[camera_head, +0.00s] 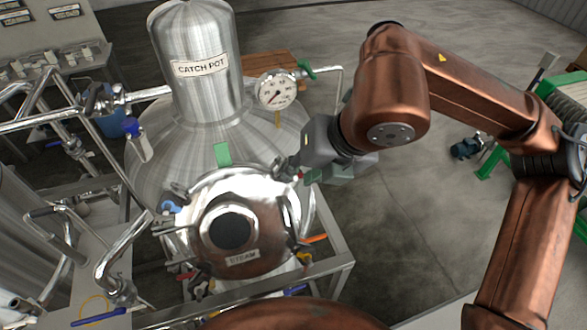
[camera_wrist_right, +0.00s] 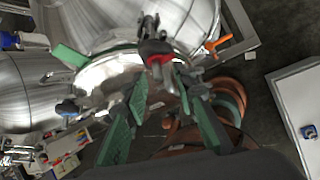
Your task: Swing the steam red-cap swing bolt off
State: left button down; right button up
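The steam vessel's round lid (camera_head: 262,222) carries a STEAM label (camera_head: 243,257) and a dark round centre. Swing bolts sit around its rim. The red-cap swing bolt (camera_wrist_right: 157,50) shows in the right wrist view, near the rim and just ahead of my fingertips. In the head view it is mostly hidden by my right gripper (camera_head: 295,170), which is at the lid's upper right edge. In the right wrist view my right gripper (camera_wrist_right: 163,84) is open, its green-padded fingers spread to either side below the red cap. I cannot tell whether they touch the bolt. My left gripper is out of view.
A blue-capped bolt (camera_head: 170,206) is at the lid's left. A green tab (camera_head: 222,153) stands behind the lid. The catch pot (camera_head: 195,95) and a gauge (camera_head: 277,91) are behind. An orange handle (camera_head: 316,238) and frame rail (camera_head: 335,272) lie right.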

jog(key=shift+a+f, duration=0.2)
jog(key=shift+f, duration=0.05)
jog(key=shift+c, duration=0.5)
grip_shut()
